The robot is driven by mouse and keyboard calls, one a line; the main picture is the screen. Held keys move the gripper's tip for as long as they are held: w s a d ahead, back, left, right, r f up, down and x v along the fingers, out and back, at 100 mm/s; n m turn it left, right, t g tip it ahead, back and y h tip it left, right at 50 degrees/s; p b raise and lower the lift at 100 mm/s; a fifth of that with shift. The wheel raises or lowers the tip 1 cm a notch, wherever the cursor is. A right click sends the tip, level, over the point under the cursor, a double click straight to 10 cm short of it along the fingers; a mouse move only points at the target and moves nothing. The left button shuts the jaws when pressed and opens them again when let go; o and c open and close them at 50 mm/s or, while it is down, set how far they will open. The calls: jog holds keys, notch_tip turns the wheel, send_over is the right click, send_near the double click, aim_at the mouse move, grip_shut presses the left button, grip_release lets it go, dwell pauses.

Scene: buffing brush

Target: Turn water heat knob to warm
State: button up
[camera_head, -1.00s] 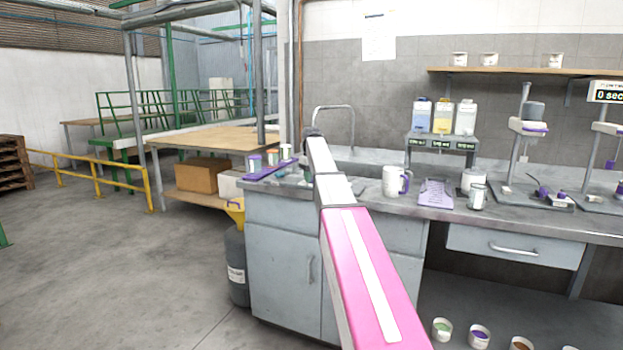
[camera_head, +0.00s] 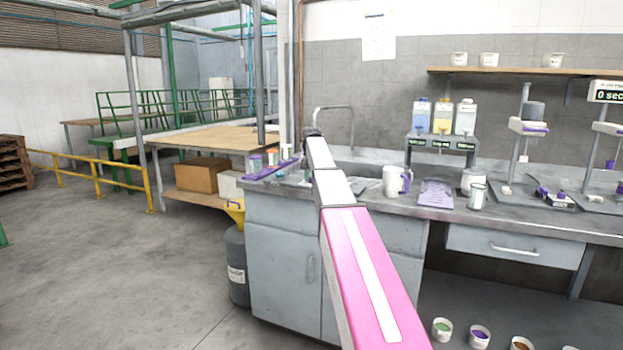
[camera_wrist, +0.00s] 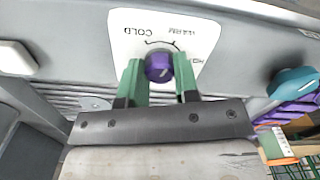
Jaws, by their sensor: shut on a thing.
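The water heat knob (camera_wrist: 160,69) is a small round purple knob in the wrist view. It sits on a white dial plate (camera_wrist: 197,45) with COLD lettered at the upper left, WARM at the upper middle and HOT, partly covered, at the right. A black arc runs above the knob between the marks. My gripper (camera_wrist: 158,76) has its two green fingers on the left and right sides of the knob and is shut on it. I cannot tell for sure which mark the knob points to. In the head view my arm hides the knob and gripper.
The sink counter (camera_head: 375,203) carries a white mug (camera_head: 391,182), a purple tray (camera_head: 436,194) and a can (camera_head: 477,197) right of my arm. A faucet (camera_head: 352,124) rises behind.

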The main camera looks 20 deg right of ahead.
dwell(0.3)
jog(key=o, duration=0.9)
jog(key=shift+r, duration=0.15)
notch_tip(320, 180, up, 11)
jog(key=shift+f, duration=0.2)
